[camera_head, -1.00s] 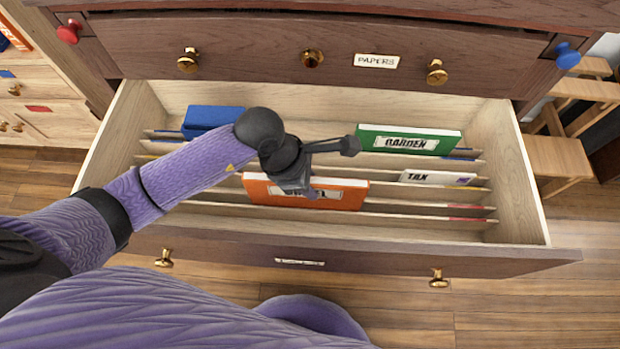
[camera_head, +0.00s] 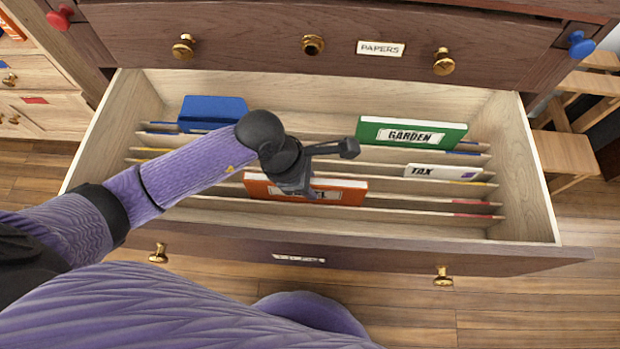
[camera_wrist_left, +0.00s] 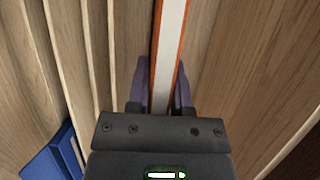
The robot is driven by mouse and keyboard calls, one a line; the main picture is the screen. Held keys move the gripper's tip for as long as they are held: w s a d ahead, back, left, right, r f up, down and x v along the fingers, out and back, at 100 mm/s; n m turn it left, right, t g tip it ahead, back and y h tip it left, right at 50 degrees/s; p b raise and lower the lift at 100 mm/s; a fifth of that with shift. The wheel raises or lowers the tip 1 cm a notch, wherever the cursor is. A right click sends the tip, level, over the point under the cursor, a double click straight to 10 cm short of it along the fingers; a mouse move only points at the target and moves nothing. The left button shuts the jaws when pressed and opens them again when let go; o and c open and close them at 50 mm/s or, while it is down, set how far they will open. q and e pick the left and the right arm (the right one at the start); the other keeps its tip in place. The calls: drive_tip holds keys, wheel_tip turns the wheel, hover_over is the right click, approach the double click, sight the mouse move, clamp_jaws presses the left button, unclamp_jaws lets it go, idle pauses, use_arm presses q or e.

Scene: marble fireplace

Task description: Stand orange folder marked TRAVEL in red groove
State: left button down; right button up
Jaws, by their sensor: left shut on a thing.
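The orange folder (camera_head: 340,193) is over the front part of the open drawer, its label half covered by my left gripper (camera_head: 303,195). In the left wrist view the left gripper (camera_wrist_left: 160,105) is shut on the folder's edge, with the orange covers and white pages (camera_wrist_left: 168,50) running between its fingers. Red marks show at the right ends of the front dividers (camera_head: 474,202). The folder's lower edge is at the front dividers; I cannot tell how deep it sits. My right gripper is out of view.
A green GARDEN folder (camera_head: 412,132) and a white TAX folder (camera_head: 444,172) stand at the right. A blue folder or box (camera_head: 212,112) is at the back left. The drawer (camera_head: 380,243) has wooden side walls, and the PAPERS drawer (camera_head: 381,48) above it is shut.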

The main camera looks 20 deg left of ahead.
use_arm(q)
drive_tip(key=shift+c, duration=2.2)
unclamp_jaws()
wheel_tip(320, 180, up, 9)
drive_tip(key=p, duration=0.7)
drive_tip(key=shift+r+p, duration=0.15)
drive_tip(key=shift+p, duration=0.15)
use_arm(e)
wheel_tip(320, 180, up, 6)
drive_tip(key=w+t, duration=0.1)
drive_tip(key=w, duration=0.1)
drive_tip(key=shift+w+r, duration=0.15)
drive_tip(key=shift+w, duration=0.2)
